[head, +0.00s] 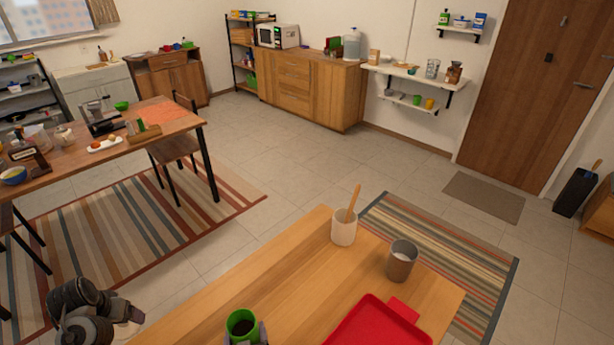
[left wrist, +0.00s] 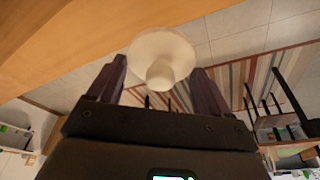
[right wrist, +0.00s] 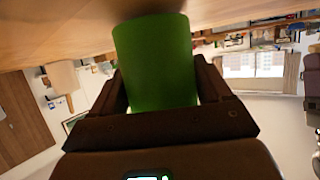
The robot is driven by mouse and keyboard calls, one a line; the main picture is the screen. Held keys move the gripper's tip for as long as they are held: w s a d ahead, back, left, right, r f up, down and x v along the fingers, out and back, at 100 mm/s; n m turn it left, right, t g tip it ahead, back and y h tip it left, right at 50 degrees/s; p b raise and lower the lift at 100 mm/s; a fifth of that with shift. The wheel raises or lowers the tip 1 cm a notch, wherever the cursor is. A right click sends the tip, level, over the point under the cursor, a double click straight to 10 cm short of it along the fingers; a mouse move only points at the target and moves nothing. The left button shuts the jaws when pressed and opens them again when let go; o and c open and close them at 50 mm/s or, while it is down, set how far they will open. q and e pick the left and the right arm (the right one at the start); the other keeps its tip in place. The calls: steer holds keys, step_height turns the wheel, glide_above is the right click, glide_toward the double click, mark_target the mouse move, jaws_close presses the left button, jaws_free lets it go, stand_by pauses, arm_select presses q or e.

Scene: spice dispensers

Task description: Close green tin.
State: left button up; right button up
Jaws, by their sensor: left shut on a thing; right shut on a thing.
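The green tin (head: 241,322) is at the front of the near wooden table in the head view, its top open and its inside dark. My right gripper (head: 247,337) is shut around it, and the tin fills the space between the fingers in the right wrist view (right wrist: 155,62). My left gripper (head: 127,318) is off the left edge of the table. It is shut on a round cream lid with a knob (left wrist: 162,58), held between its fingers and apart from the tin. I cannot tell whether the tin touches the table.
A cream pot with a wooden spoon (head: 343,228), a grey-brown cup (head: 402,262) and a red tray (head: 370,327) stand on the near table (head: 290,262), to the right of the tin. The table surface between the tin and the pot is clear.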

steer(key=shift+f, duration=0.3)
